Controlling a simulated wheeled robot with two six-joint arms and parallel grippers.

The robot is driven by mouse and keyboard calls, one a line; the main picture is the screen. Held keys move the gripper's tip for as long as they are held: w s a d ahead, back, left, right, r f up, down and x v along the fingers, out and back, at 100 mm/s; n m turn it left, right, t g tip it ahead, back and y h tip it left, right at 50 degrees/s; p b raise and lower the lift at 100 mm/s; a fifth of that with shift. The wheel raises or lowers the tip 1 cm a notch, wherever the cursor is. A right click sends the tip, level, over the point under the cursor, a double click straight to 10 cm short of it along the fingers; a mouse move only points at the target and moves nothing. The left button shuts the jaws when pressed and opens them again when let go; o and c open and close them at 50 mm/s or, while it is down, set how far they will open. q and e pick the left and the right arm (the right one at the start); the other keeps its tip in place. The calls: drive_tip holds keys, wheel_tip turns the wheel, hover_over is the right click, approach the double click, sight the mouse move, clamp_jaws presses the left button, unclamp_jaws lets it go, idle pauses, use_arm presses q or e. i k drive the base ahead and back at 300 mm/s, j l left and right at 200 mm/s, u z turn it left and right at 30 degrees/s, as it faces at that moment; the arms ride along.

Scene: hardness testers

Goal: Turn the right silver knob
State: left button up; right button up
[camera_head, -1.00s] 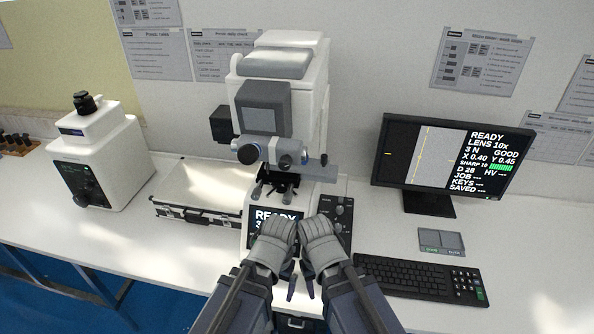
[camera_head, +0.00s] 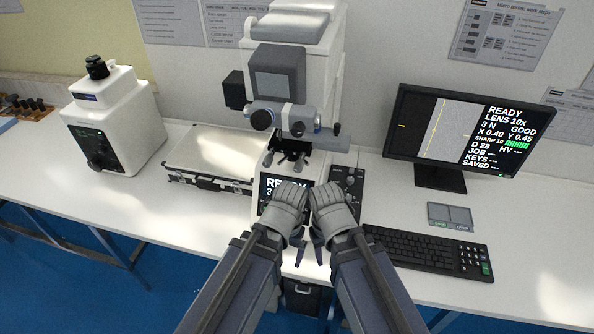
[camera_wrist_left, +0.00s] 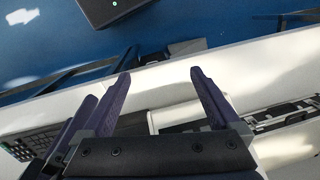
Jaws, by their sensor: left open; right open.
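The white hardness tester (camera_head: 335,60) stands at the table's centre back. I cannot tell for sure which is the right silver knob. My left gripper (camera_wrist_left: 160,78) is open and empty in the left wrist view, over the table's front edge. My right gripper (camera_head: 319,252) is beside it, pointing down, open, its fingers partly hidden by the wrist. Both are well in front of and below the knobs.
A dark control box (camera_head: 347,181) with knobs stands beside the tester's screen (camera_head: 272,186), which my wrists partly cover. A monitor (camera_head: 436,127) and keyboard (camera_head: 425,252) are at right. A silver case (camera_head: 205,150) and a second white device (camera_head: 115,125) are at left.

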sight(298, 166)
drive_tip(key=k+j+z, duration=0.35)
drive_tip(key=k+j, duration=0.35)
